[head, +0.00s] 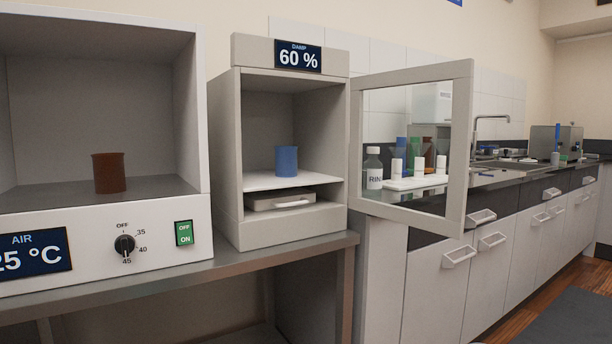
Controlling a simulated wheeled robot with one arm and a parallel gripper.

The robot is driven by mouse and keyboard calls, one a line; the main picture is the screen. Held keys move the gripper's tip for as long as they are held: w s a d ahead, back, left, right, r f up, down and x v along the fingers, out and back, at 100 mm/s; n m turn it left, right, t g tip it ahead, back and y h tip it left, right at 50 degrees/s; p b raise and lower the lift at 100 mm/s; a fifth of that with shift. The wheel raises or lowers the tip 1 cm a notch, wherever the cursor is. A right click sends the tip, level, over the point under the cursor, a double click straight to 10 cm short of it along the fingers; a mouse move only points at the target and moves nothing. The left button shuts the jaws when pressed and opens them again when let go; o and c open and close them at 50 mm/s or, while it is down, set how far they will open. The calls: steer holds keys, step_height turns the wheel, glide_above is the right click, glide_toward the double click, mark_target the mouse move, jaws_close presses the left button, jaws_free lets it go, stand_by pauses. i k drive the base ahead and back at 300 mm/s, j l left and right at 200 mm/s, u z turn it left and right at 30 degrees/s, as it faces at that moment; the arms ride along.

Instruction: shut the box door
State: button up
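The grey box (228,157) with the "DAMP 60 %" display (298,56) stands on a metal table. Its door (462,150), a light grey frame around a clear pane, is hinged at the box's right side and stands wide open, swung out to the right. Inside the box a blue cup (286,161) stands on a white shelf (262,181). A grey tray with a pale handle (280,198) sits below the shelf. My gripper is not in this view.
A white oven (100,230) with a dial, a green switch and a brown cup (109,173) inside stands to the left on the same table (215,272). A counter (480,180) with bottles and a sink lies behind and right of the door. Floor shows at lower right.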

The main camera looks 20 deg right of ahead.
mark_target(462, 71)
steer(key=l+u, duration=0.1)
steer(key=u, duration=0.35)
steer(key=l+u, duration=0.15)
steer(key=u, duration=0.3)
steer(key=l+u, duration=0.25)
steer(key=l, duration=0.45)
steer(key=l+u, duration=0.2)
steer(key=l, duration=0.5)
steer(key=k+l+u, duration=0.1)
steer(key=l+u, duration=0.15)
steer(key=l, duration=0.4)
steer(key=k+l, duration=0.15)
steer(key=l, duration=0.2)
steer(key=k+l, duration=0.15)
steer(key=l, duration=0.15)
steer(key=k+l, duration=0.15)
steer(key=l, duration=0.2)
steer(key=k, duration=0.1)
